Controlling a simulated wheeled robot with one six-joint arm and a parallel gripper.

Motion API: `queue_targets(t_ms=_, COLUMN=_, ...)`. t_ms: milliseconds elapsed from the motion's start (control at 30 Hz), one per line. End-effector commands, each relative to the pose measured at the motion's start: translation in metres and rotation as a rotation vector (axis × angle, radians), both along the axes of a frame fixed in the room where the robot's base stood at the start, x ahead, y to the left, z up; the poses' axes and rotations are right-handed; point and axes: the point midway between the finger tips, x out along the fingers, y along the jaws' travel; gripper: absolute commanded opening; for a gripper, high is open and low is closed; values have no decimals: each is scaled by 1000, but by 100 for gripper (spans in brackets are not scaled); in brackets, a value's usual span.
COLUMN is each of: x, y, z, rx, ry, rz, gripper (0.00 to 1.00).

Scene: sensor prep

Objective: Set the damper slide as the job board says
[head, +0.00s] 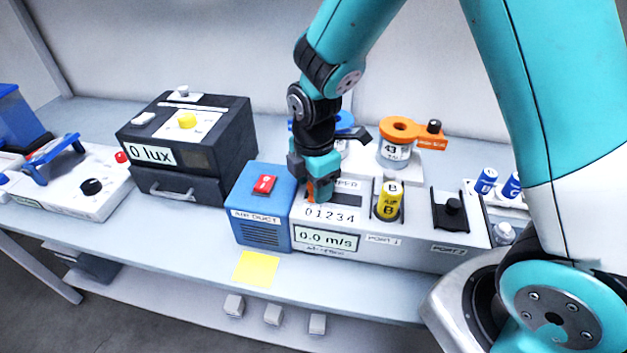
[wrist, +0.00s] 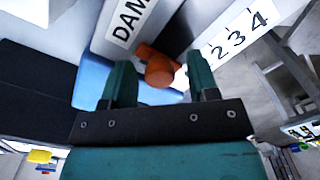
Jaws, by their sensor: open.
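The damper slide's orange knob (wrist: 160,72) sits between my gripper's two green fingers (wrist: 161,84) in the wrist view. The fingers stand apart on either side of it; I cannot tell whether either touches. In the head view my gripper (head: 312,186) points down over the left end of the 0 to 4 scale (head: 331,215) and hides most of the slide. The knob appears near the 0 end. In the wrist view, 2, 3 and 4 show on the scale (wrist: 238,36). The airflow display (head: 326,239) reads 0.0 m/s. No readable job board is in view.
The blue air duct box (head: 262,229) with a red switch (head: 264,184) stands left of the scale. A yellow cylinder (head: 388,200) is in port 1 to the right. An orange ring holder (head: 401,130) stands behind. A black 0 lux box (head: 190,135) stands further left.

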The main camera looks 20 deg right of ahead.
Motion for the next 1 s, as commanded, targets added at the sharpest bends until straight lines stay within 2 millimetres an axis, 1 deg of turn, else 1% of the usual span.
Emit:
queue_targets(t_ms=167, x=0, y=0, z=0, rx=0, ry=0, rz=0, gripper=55)
queue_targets(t_ms=267, x=0, y=0, z=0, rx=0, ry=0, rz=0, gripper=34)
queue_targets(t_ms=300, x=0, y=0, z=0, rx=0, ry=0, rz=0, gripper=25)
queue_targets(t_ms=367, x=0, y=0, z=0, rx=0, ry=0, rz=0, gripper=11)
queue_targets(t_ms=400, x=0, y=0, z=0, rx=0, ry=0, rz=0, gripper=2)
queue_targets(t_ms=433, x=0, y=0, z=0, rx=0, ry=0, rz=0, gripper=0)
queue_targets(t_ms=567, x=-1, y=-2, z=0, rx=0, ry=0, rz=-1, gripper=0)
queue_targets(t_ms=733, x=-11, y=-16, z=1, rx=0, ry=0, rz=-2, gripper=0)
queue_targets(t_ms=967, x=-11, y=-16, z=1, rx=0, ry=-1, rz=0, gripper=0)
queue_targets(t_ms=1000, x=-11, y=-16, z=1, rx=0, ry=-1, rz=0, gripper=35)
